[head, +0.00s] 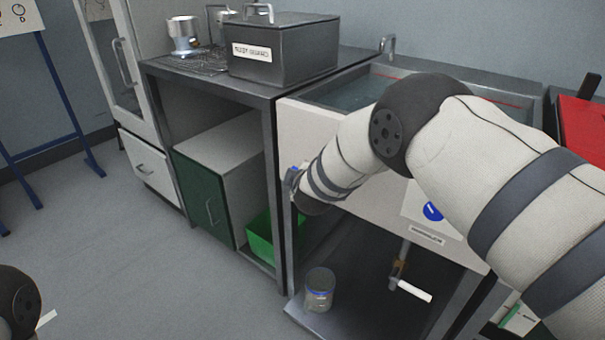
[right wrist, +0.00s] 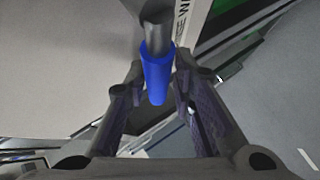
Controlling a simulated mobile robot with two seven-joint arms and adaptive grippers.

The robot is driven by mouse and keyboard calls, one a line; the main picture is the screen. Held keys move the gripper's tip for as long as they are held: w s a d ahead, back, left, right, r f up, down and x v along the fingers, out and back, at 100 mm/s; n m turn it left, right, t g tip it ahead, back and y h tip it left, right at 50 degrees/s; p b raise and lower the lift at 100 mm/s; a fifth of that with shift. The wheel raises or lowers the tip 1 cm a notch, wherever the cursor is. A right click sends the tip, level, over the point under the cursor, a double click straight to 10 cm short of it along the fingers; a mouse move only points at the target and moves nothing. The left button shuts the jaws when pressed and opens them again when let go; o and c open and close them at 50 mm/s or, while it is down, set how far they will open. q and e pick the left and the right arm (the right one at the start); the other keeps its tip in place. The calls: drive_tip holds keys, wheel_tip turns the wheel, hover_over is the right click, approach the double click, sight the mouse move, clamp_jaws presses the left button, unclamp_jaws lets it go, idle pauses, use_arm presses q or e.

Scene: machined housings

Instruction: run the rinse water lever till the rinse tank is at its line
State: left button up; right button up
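The rinse tank (head: 300,125) is the pale-fronted basin right of the bench, partly hidden by my right arm. Water (head: 352,97) stands in it, and a red line (head: 500,102) shows on its inner wall; the water surface looks below that line where I can see it. The blue-handled lever (right wrist: 157,75) points in between the fingers of my right gripper (right wrist: 158,90), beside a partly readable label. The fingers are open on both sides of the blue grip, with gaps. In the head view my right wrist covers most of this spot. My left gripper is out of view.
A dark lidded box (head: 283,60) and a metal pot (head: 184,37) stand on the bench. Under the tank are a jar (head: 320,290) and a pipe with a white lever (head: 411,291). A green bin (head: 262,240) sits on the lower shelf.

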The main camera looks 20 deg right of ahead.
drive_tip(key=shift+s+r, duration=0.1)
drive_tip(key=v, duration=1.1)
drive_tip(key=shift+s+r, duration=0.15)
drive_tip(key=shift+s, duration=0.25)
idle(0.9)
